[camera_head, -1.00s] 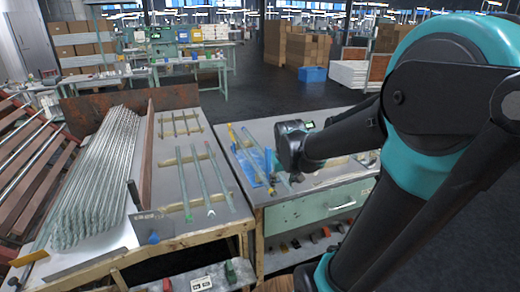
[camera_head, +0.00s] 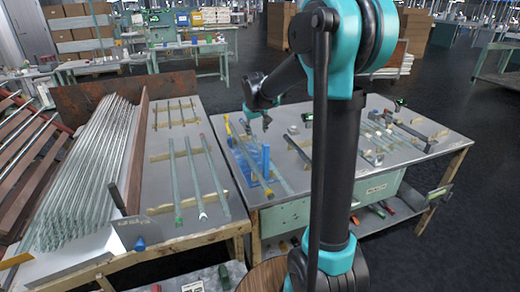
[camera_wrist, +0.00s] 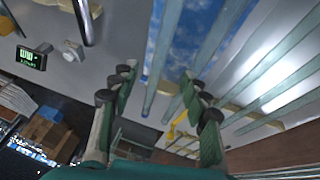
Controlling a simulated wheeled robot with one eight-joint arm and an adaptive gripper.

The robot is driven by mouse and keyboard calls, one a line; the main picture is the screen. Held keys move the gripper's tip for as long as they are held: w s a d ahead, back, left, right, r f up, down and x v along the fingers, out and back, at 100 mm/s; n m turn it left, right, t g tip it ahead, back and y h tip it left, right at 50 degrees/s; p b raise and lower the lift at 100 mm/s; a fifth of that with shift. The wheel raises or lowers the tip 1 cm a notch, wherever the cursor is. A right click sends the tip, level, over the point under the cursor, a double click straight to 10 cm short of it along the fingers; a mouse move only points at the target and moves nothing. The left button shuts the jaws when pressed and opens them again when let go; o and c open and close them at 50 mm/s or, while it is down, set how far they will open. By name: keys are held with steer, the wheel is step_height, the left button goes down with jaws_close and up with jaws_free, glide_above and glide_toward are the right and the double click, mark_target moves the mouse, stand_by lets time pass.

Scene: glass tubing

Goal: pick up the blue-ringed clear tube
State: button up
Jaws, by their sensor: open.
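Clear tubes lie in and over a blue rack (camera_head: 258,160) on the right-hand bench. In the wrist view, a clear tube (camera_wrist: 162,45) with a bluish mark near its lower end runs between my fingers in the picture; I cannot be sure that it is the blue-ringed one. A second clear tube (camera_wrist: 187,62) lies just right of it. My gripper (camera_head: 266,122) is above the rack's far end. In the wrist view my gripper (camera_wrist: 158,76) has its fingers spread, with nothing held. The tube appears apart from the fingertips.
A yellow-ended bar (camera_head: 230,128) lies by the rack. A small display box (camera_wrist: 31,58) sits on the bench. Several tubes (camera_head: 198,170) lie on the left table, beside a rusty divider and a large tube stack (camera_head: 85,180). More tubes (camera_head: 385,130) lie at right.

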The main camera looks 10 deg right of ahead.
mark_target(258, 144)
steer(key=x, duration=0.9)
steer(key=shift+s+f, duration=0.1)
steer(key=shift+s, duration=0.05)
steer(key=shift+c, duration=0.2)
jaws_close()
